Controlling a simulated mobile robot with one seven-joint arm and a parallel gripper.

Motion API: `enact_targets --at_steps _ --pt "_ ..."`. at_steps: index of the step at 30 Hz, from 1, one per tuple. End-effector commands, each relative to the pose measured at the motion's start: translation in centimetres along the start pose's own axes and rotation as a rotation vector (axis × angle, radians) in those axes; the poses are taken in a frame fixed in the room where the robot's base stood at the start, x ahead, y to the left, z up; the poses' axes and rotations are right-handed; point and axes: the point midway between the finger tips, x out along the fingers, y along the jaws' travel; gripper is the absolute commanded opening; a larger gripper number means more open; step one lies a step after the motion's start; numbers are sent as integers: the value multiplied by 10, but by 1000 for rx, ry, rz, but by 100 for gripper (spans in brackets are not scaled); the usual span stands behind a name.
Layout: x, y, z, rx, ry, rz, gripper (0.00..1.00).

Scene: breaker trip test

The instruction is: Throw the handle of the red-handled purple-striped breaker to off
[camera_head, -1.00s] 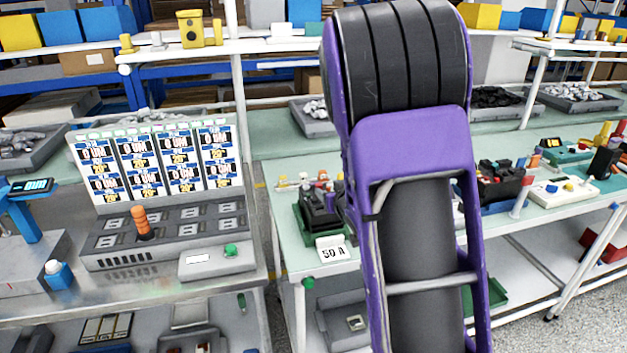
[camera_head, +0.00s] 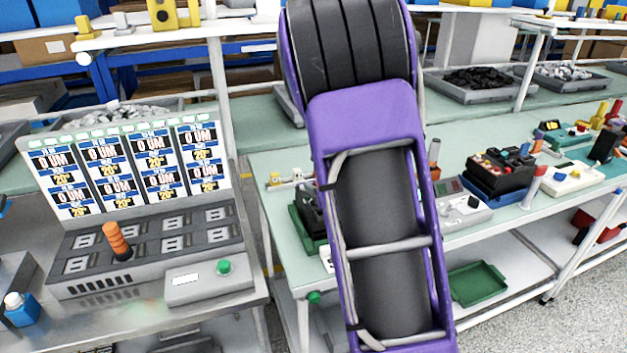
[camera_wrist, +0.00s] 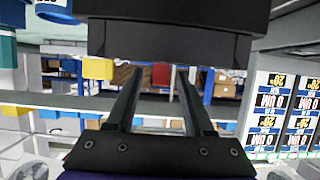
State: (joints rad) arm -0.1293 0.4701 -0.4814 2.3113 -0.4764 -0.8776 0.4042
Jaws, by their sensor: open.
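I cannot make out a red-handled, purple-striped breaker in either view. In the head view, dark breaker-like parts (camera_head: 308,212) sit in a green tray (camera_head: 297,238) on the middle bench, mostly hidden behind my purple arm. A black block with small red and light parts (camera_head: 500,172) stands farther right on the same bench; I cannot tell its stripe or handle. My gripper (camera_wrist: 160,85) shows in the wrist view with its two dark fingers apart and nothing between them. It points at distant shelves, away from the bench top. The head view does not show its fingers.
A test panel (camera_head: 130,170) with an orange knob (camera_head: 116,240) stands on the left bench, with a green-button box (camera_head: 212,280) before it. A grey meter (camera_head: 462,205) sits right of my arm. An empty green tray (camera_head: 478,283) lies on the lower shelf.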

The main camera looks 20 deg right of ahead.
Motion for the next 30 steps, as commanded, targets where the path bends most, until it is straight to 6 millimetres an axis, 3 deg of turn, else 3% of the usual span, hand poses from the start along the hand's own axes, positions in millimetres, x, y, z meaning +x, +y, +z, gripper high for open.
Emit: enact_targets --at_steps 12,21,30 --pt "-1 1 2 0 0 0 52" --pt "0 1 2 0 1 0 0" --pt "0 1 3 0 7 0 0"
